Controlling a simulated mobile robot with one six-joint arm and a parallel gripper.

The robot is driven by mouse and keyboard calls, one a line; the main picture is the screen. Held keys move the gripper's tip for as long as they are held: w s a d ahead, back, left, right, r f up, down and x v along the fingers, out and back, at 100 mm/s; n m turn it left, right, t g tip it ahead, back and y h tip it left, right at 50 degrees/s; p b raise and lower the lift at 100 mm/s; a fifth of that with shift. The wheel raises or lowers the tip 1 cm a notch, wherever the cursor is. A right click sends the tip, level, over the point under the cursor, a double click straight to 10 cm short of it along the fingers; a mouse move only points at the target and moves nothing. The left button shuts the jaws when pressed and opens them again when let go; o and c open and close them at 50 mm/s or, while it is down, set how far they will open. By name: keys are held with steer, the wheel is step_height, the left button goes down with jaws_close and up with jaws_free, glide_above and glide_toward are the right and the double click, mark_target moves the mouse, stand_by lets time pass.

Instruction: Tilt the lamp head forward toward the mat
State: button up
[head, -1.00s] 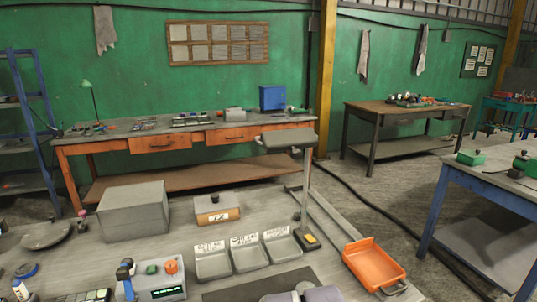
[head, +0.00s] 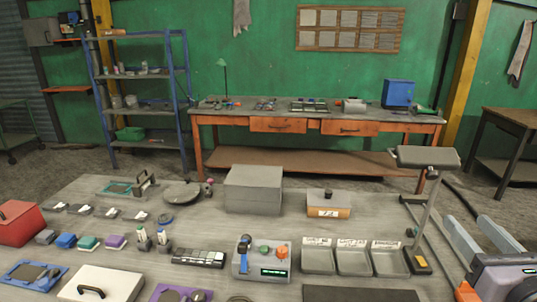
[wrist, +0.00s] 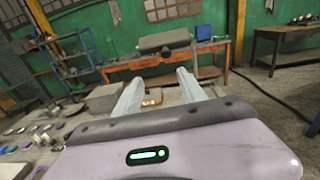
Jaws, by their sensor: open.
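The lamp has a flat grey rectangular head (head: 428,157) on a thin upright post, with a dark base carrying a yellow patch (head: 420,262). The head looks roughly level. The dark mat (head: 360,294) lies at the front edge of the table, left of the lamp, partly cut off. My gripper (head: 472,226) is open and empty at the right, to the right of the post and lower than the head. In the wrist view the lamp head (wrist: 164,41) is ahead, above and beyond the two spread fingers (wrist: 158,82); nothing is between them.
Three grey labelled trays (head: 352,260) stand left of the lamp base. Behind them are an orange-fronted box (head: 327,205) and a big grey box (head: 253,190). A grey control box (head: 262,262) and small items fill the left. An orange tray (head: 466,291) is mostly hidden by my gripper.

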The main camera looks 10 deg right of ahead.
mark_target(434, 176)
steer(key=shift+m+h, duration=0.3)
steer(key=x, duration=1.1)
steer(key=d+x, duration=0.1)
steer(key=x, duration=0.4)
steer(key=shift+w+r, duration=0.15)
steer(key=shift+w, duration=0.15)
jaws_close()
steer(key=shift+r, duration=0.1)
